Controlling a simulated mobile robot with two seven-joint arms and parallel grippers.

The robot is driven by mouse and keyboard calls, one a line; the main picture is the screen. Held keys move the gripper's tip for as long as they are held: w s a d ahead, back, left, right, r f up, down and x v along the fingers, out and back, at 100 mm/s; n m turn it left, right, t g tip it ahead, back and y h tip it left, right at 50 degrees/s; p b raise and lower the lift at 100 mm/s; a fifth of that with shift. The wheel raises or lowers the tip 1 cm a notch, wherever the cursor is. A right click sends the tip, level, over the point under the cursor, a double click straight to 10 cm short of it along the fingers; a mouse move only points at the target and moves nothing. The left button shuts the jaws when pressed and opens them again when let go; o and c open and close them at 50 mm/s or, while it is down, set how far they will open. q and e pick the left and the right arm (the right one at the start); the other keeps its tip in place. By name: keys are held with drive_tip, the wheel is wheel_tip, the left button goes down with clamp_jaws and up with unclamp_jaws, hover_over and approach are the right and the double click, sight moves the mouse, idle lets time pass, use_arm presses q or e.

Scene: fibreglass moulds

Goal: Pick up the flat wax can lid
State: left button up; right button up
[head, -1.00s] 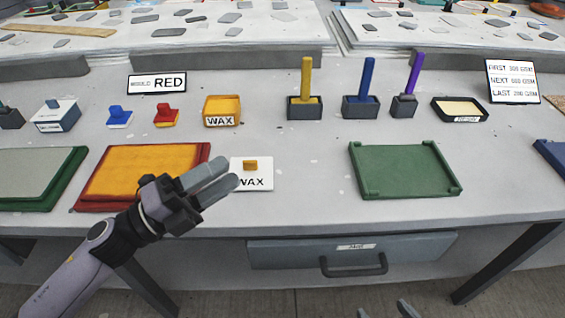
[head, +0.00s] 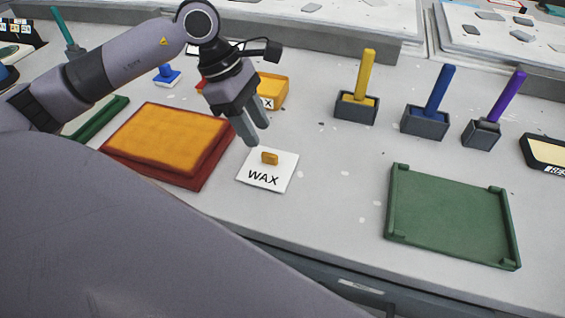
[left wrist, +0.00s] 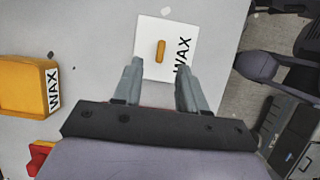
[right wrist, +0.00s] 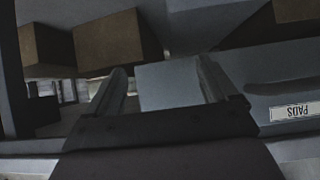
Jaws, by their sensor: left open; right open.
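The flat wax can lid (head: 281,180) is a white square plate marked WAX with a small orange knob (head: 269,157) on top. It lies flat on the bench, right of the orange and red mould. My left gripper (head: 257,140) is open and points down just above and behind the lid. In the left wrist view the lid (left wrist: 190,62) lies beyond the open fingertips (left wrist: 157,72), with its knob (left wrist: 160,50) roughly between them and nothing held. My right gripper (right wrist: 160,75) is open and empty in the right wrist view, low by a drawer labelled PADS.
The open orange wax can (head: 273,90) stands behind my left gripper, partly hidden; it also shows in the left wrist view (left wrist: 25,85). The orange and red mould (head: 165,138) is left of the lid. A green tray (head: 452,215) is at right. Bench between is clear.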

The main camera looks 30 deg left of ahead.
sight(270, 154)
use_arm(q)
drive_tip(key=x, duration=0.6)
drive_tip(key=shift+d+f+p, duration=0.15)
drive_tip(key=shift+d+p, duration=0.05)
drive_tip(key=shift+p, duration=0.15)
clamp_jaws()
